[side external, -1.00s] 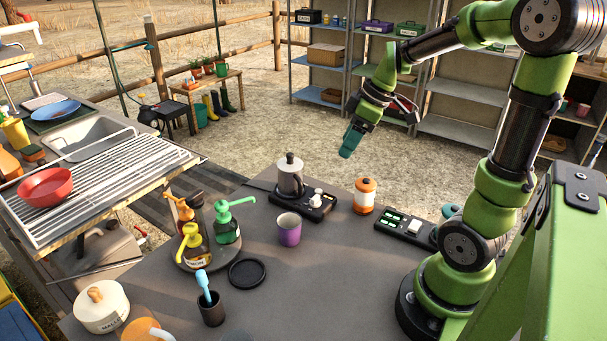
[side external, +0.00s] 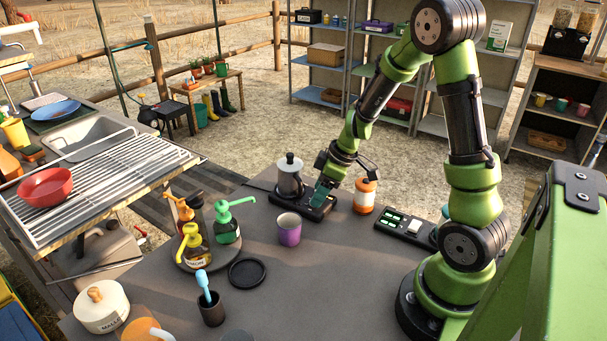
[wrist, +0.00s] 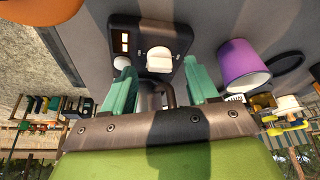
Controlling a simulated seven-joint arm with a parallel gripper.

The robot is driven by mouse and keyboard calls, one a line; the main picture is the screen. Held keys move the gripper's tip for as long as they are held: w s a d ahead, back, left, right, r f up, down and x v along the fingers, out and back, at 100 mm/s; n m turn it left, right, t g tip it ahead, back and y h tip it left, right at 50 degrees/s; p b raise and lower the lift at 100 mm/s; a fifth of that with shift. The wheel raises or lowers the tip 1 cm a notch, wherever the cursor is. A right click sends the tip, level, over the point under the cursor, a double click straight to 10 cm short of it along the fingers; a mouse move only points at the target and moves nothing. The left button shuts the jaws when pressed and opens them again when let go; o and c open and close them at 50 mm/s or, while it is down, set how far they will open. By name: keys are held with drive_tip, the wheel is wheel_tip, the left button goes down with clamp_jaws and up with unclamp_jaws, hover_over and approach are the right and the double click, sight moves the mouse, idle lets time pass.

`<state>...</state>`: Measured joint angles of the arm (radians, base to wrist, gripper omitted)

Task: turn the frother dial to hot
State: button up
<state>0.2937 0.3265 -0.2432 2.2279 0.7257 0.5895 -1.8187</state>
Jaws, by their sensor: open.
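The frother, a metal jug (side external: 289,183) with a black lid knob on a black base (side external: 318,213), stands at the table's far edge. My gripper (side external: 322,193) is lowered over the right part of the base and hides its controls in the side view. My open teal fingers (wrist: 160,85) point at the base, either side of the large knob in the picture. Contact cannot be told.
A purple cup (side external: 289,231) stands in front of the frother, and an orange-and-white canister (side external: 364,196) stands close to its right. A black control panel (side external: 405,225) lies farther right. Pump bottles (side external: 198,245) stand to the left.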

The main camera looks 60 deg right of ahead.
drive_tip(key=shift+w+f, duration=0.15)
drive_tip(key=shift+f, duration=0.25)
drive_tip(key=c, duration=1)
drive_tip(key=shift+c, duration=0.2)
drive_tip(key=shift+a+m, duration=0.1)
drive_tip(key=shift+m, duration=0.2)
drive_tip(key=m, duration=0.1)
drive_tip(key=m+h, duration=0.1)
drive_tip(key=m, duration=0.1)
drive_tip(key=m+h, duration=0.1)
drive_tip(key=m, duration=0.1)
drive_tip(key=shift+a+t, duration=0.3)
drive_tip(key=m+h, duration=0.1)
drive_tip(key=m, duration=0.1)
drive_tip(key=m+h, duration=0.1)
drive_tip(key=m, duration=0.2)
drive_tip(key=shift+a+g, duration=0.15)
drive_tip(key=shift+g, duration=0.25)
drive_tip(key=shift+m, duration=0.3)
drive_tip(key=o, duration=1)
